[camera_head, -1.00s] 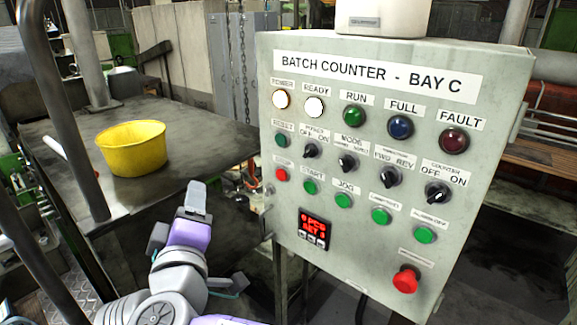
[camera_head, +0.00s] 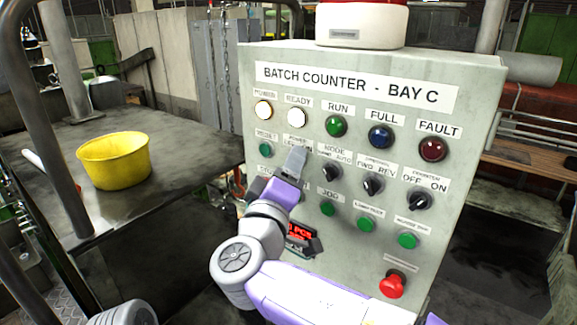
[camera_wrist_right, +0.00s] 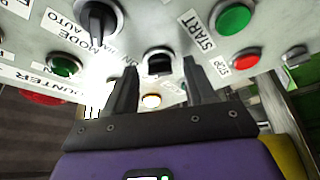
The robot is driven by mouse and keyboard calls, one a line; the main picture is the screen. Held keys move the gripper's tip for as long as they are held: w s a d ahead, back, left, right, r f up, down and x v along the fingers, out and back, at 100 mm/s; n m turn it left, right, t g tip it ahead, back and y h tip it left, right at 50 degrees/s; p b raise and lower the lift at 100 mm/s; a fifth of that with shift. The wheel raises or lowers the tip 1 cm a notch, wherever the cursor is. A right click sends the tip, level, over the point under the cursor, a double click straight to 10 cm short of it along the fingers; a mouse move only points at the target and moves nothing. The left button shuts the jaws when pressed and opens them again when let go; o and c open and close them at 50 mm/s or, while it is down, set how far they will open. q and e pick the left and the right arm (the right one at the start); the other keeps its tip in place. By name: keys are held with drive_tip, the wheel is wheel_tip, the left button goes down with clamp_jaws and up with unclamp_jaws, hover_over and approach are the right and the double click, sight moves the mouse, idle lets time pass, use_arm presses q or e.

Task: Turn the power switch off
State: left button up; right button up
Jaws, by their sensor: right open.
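The control panel (camera_head: 350,75) reads "BATCH COUNTER - BAY C". In the head view my right gripper (camera_head: 296,160) is in front of the power switch's place and hides the switch; only part of its label shows above. In the right wrist view a black knob, which looks like the power switch (camera_wrist_right: 160,63), sits between the two spread fingers of my right gripper (camera_wrist_right: 158,72). The gripper is open, and I cannot tell whether the fingers touch the knob. The knob's setting is unclear. The power lamp (camera_head: 263,110) is lit. My left gripper is not in view.
The mode switch (camera_head: 331,172), forward/reverse switch (camera_head: 372,184) and counter switch (camera_head: 419,201) are to the right. A green button (camera_head: 265,150) is close left. A red stop knob (camera_head: 392,284) is low on the panel. A yellow bucket (camera_head: 114,160) stands on the table (camera_head: 190,150).

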clamp_jaws()
idle(0.3)
drive_tip(key=shift+n, duration=0.3)
drive_tip(key=shift+r+n+g+y+p, duration=0.2)
drive_tip(key=shift+n+g+p, duration=0.5)
drive_tip(key=shift+n+p, duration=1.1)
drive_tip(key=shift+r+n+g+y+p, duration=0.15)
drive_tip(key=shift+n+g+p, duration=0.55)
drive_tip(key=shift+n+p, duration=1.05)
drive_tip(key=shift+r+n+g+y+p, duration=0.2)
drive_tip(key=shift+n+g+p, duration=0.5)
drive_tip(key=shift+n+p, duration=1.1)
drive_tip(key=shift+f, duration=0.15)
